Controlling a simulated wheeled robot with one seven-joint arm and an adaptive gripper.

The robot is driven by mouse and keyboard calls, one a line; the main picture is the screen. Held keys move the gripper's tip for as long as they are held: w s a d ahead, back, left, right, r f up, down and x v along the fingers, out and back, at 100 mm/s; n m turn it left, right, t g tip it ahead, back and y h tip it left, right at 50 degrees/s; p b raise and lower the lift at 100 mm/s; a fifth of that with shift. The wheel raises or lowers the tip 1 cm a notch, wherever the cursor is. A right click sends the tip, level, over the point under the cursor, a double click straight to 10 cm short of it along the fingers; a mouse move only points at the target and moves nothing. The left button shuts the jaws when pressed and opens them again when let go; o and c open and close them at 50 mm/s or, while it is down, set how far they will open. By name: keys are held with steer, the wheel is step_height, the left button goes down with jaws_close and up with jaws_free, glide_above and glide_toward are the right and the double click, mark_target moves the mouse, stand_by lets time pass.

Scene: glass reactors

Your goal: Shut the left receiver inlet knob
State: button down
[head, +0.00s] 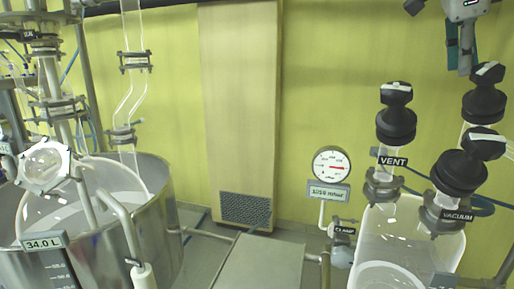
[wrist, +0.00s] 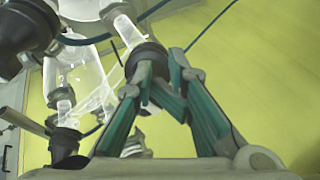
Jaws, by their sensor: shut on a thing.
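My gripper (head: 463,66) is at the top right of the head view, fingers pointing down, beside a black knob (head: 484,95) with a white mark on its top. In the wrist view my gripper (wrist: 162,78) has its teal fingers shut on a dark knob (wrist: 146,54) at the end of a clear glass tube. The fingers partly hide this knob. No inlet label is readable, and I cannot tell which knob in the head view is the held one. A black knob labelled VENT (head: 396,118) and one labelled VACUUM (head: 459,172) stand below, apart from the gripper.
A clear glass vessel (head: 412,243) stands under the labelled knobs. A round gauge (head: 331,165) is left of them. A steel vessel (head: 150,225) with glass piping is at the left. In the wrist view, glassware (wrist: 75,75) and another black knob (wrist: 25,25) are close to the left.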

steer(key=shift+w, duration=0.1)
steer(key=shift+w+a, duration=0.25)
steer(key=p+v, duration=0.4)
steer(key=v, duration=0.2)
steer(key=shift+p, duration=0.4)
steer(key=shift+s, duration=0.1)
